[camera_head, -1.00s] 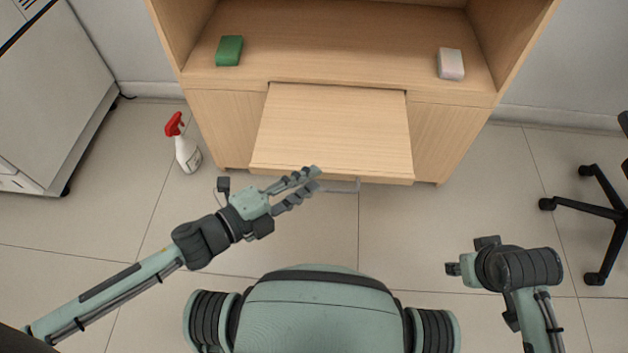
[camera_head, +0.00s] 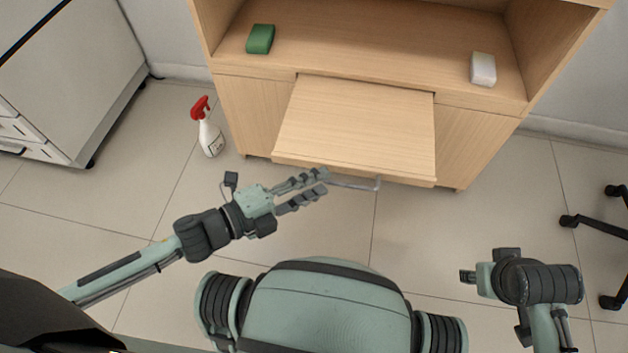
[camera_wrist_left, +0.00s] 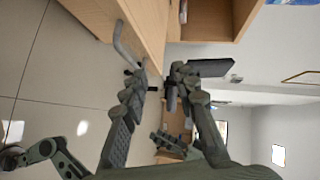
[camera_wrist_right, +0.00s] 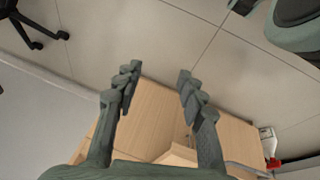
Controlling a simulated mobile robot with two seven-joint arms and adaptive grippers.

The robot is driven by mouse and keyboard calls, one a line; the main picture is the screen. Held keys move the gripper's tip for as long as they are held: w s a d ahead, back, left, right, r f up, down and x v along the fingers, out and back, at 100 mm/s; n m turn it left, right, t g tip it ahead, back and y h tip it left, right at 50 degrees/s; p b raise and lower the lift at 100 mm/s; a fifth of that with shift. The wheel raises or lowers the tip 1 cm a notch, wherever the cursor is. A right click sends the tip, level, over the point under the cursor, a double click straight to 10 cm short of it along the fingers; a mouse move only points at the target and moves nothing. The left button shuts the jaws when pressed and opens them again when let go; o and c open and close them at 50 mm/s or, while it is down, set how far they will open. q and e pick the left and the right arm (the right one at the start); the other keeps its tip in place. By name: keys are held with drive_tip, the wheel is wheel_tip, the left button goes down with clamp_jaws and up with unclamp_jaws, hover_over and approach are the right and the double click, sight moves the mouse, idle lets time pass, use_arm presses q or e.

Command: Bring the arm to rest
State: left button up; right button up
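My left gripper (camera_head: 326,181) is in front of the wooden cabinet, open, with nothing between its fingers. Its tips are by the left end of the metal handle (camera_head: 366,186) on the pulled-out wooden panel (camera_head: 355,125). In the left wrist view, the handle (camera_wrist_left: 121,42) is just beyond one fingertip; I cannot tell whether they touch. My right gripper (camera_wrist_right: 160,72) is open and empty in the right wrist view. In the head view it is at the lower right, over the floor, its fingers mostly hidden by the wrist.
A green block (camera_head: 260,39) and a white block (camera_head: 483,69) lie on the cabinet shelf. A spray bottle with a red head (camera_head: 209,134) stands on the floor left of the cabinet. A wheeled chair (camera_head: 600,235) is at the right. Bare floor lies between.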

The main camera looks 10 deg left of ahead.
idle(0.3)
use_arm(q)
drive_tip(key=w+a+f+n+y+p, duration=0.1)
drive_tip(key=w+a+f+n+y, duration=0.1)
drive_tip(key=a+n+y, duration=0.4)
drive_tip(key=w+a+f+n+y+p, duration=0.1)
drive_tip(key=w+a+f+n+y, duration=0.2)
drive_tip(key=a+n+y, duration=0.35)
drive_tip(key=s+a+f+n+g, duration=0.3)
drive_tip(key=s+n+g, duration=0.1)
drive_tip(key=s, duration=0.3)
drive_tip(key=s+a+f+n+g, duration=0.3)
drive_tip(key=s+a+f+n, duration=0.1)
drive_tip(key=s+n, duration=0.3)
drive_tip(key=shift+s+a+f+g+p, duration=0.15)
drive_tip(key=shift+a+g+p, duration=0.15)
drive_tip(key=shift+g, duration=0.1)
use_arm(e)
drive_tip(key=s+a+x, duration=0.1)
drive_tip(key=x, duration=0.6)
drive_tip(key=shift+a+f+g, duration=0.2)
drive_tip(key=shift+f+g, duration=0.1)
drive_tip(key=shift+f, duration=0.05)
